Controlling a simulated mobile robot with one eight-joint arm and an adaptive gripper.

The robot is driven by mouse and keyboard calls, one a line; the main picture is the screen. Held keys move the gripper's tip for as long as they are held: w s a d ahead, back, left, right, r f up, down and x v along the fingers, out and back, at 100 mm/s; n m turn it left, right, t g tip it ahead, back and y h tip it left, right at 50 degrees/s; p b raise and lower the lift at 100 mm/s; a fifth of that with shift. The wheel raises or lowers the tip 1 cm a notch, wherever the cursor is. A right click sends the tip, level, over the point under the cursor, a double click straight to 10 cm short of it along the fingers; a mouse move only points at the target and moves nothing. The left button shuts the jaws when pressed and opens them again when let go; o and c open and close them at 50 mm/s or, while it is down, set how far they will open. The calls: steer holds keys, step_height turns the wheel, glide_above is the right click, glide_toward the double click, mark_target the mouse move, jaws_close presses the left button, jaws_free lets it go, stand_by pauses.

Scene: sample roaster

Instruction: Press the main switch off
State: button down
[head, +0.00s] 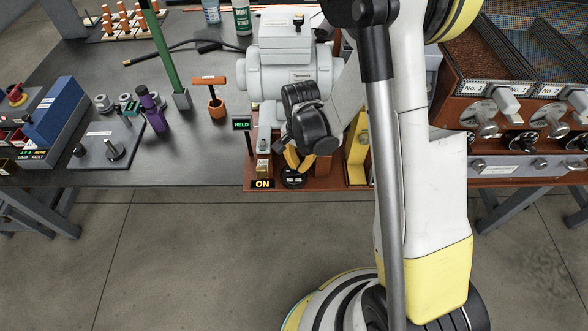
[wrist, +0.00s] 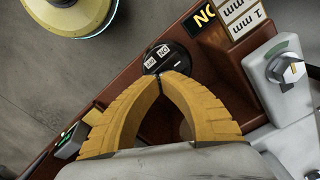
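The main switch (head: 292,180) is a round black piece with small white markings, at the front edge of the roaster's brown base. It also shows in the wrist view (wrist: 166,58). A lit sign (head: 262,184) beside it reads ON. My gripper (head: 293,166) has yellow fingers pointing down at the switch. In the wrist view the fingertips (wrist: 160,78) meet, with nothing seen between them, right at the near edge of the switch. I cannot tell whether they touch it. Part of the switch is hidden by the fingers in the head view.
A grey box with a dial (wrist: 285,68) and the millimetre labels (wrist: 243,14) sit close to the switch. A sign reading HELD (head: 241,124) stands left of my gripper. The grey motor housing (head: 280,75) is behind. Open floor (head: 200,240) lies in front.

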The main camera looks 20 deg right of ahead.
steer(key=shift+f, duration=0.85)
steer(key=shift+r, duration=0.15)
steer(key=shift+r+p, duration=2.2)
steer(key=shift+r, duration=1.15)
steer(key=shift+r, duration=0.15)
